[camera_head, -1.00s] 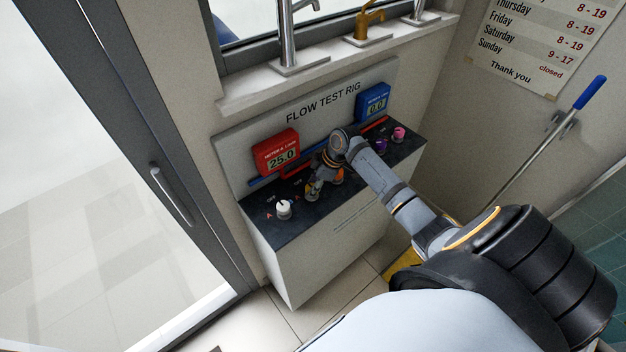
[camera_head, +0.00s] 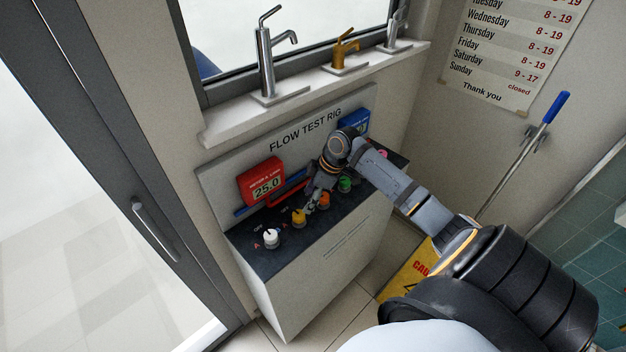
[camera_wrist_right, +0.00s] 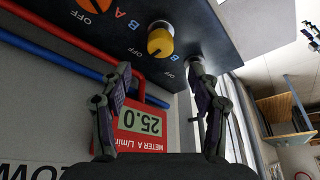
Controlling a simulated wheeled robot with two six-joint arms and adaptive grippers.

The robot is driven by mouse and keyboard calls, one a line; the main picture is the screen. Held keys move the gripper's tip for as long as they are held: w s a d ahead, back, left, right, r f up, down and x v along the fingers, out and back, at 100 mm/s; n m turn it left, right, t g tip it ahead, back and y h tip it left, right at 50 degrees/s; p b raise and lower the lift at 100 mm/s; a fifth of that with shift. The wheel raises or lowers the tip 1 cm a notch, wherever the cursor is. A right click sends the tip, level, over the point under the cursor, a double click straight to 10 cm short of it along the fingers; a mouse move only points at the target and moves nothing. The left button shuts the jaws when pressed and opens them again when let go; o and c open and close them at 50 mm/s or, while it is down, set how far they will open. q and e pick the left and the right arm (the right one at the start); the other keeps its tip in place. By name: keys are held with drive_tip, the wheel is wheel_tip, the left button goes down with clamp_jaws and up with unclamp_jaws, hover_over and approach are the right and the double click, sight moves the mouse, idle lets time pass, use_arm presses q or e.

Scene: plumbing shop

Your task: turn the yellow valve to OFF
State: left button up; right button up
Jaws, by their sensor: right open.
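The yellow valve (camera_head: 299,217) is a small round knob on the dark top of the flow test rig, between the white and orange knobs. My left gripper is not in view.
A white knob (camera_head: 271,240) and a green knob (camera_head: 345,184) share the rig top (camera_head: 285,254). Red meter A (camera_head: 262,180) reads 25.0; blue meter (camera_head: 354,122) is partly hidden by my arm. Red and blue pipes (camera_wrist_right: 70,45) run behind the knobs. A window ledge (camera_head: 225,127) overhangs.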

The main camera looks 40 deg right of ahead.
drive_tip(key=shift+v, duration=1.85)
